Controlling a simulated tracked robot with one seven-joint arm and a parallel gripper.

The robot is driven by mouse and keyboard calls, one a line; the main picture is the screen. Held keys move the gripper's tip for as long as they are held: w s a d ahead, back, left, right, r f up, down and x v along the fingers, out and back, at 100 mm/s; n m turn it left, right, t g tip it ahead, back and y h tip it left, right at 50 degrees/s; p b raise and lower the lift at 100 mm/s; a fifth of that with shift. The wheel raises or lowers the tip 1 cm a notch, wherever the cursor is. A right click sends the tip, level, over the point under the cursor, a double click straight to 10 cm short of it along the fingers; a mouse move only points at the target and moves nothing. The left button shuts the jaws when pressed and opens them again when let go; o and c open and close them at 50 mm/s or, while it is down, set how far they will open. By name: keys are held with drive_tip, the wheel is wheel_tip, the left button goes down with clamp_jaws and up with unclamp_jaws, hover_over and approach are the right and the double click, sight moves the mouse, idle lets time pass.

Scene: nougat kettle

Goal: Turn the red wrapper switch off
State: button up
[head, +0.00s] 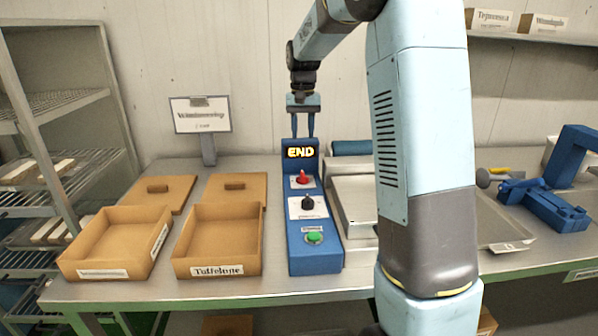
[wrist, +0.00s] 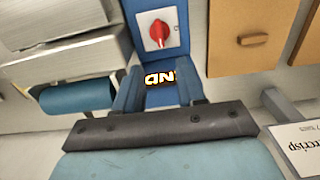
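The red wrapper switch (head: 302,178) is a red knob on a pale plate, high on the sloped face of a blue control box (head: 317,262). It also shows in the wrist view (wrist: 159,32), upper middle, beyond my fingertips. My gripper (head: 303,134) points down at the top of the box, by the display. Its two fingers are apart with nothing between them, and they do not touch the red knob. The wrist view shows the display between the fingers (wrist: 160,88).
Below the red knob are a black knob (head: 308,203) and a green button (head: 314,238). Open brown boxes (head: 217,250) stand left of the control box, with a metal tray (head: 352,212) to its right. A sign (head: 201,115) stands behind. My arm hides part of the table.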

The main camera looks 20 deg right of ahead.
sight(302, 173)
wheel_tip(302, 173, down, 13)
drive_tip(key=shift+f, duration=0.2)
idle(0.4)
drive_tip(key=shift+c, duration=0.3)
